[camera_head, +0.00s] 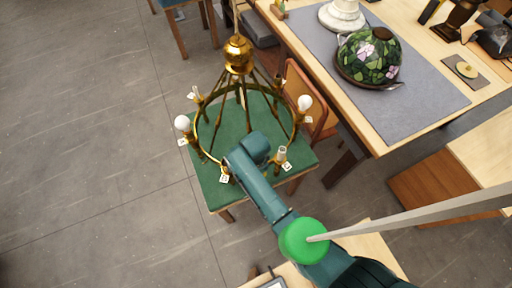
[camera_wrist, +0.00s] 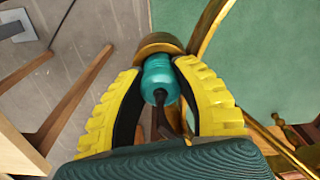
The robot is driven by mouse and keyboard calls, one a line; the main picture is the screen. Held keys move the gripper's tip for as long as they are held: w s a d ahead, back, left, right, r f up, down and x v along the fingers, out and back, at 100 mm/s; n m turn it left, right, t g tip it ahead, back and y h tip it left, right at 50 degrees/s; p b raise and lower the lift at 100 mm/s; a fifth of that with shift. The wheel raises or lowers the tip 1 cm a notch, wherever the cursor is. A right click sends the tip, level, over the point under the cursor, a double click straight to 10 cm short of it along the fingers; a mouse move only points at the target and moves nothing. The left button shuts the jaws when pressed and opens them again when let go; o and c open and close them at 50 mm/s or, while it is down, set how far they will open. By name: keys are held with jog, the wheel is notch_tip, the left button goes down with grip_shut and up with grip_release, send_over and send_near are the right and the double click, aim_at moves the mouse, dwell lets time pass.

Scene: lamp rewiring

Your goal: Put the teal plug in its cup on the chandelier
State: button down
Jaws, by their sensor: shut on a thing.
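The brass chandelier (camera_head: 236,62) stands on a green-topped table (camera_head: 212,190), with white-tagged cups around its ring. My teal arm reaches over the ring's near side in the head view, and hides my gripper and the plug there. In the wrist view my gripper (camera_wrist: 160,70), with yellow ridged fingers, is shut on the teal plug (camera_wrist: 159,88). A dark cord hangs from the plug's near end. The plug's far end meets a brass cup (camera_wrist: 158,42) on the chandelier. I cannot tell whether the plug is inside the cup or just against it.
White bulbs (camera_head: 183,122) stand on some chandelier arms. A wooden chair (camera_head: 300,85) is close behind the green table. A workbench (camera_head: 425,120) with a stained-glass lampshade (camera_head: 368,58) is at the upper right. Open grey floor (camera_head: 80,150) lies to the left.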

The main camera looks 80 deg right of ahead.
jog(key=shift+f, duration=0.15)
dwell(0.4)
jog(key=c, duration=0.7)
grip_release()
jog(key=shift+c, duration=0.2)
notch_tip(320, 180, up, 12)
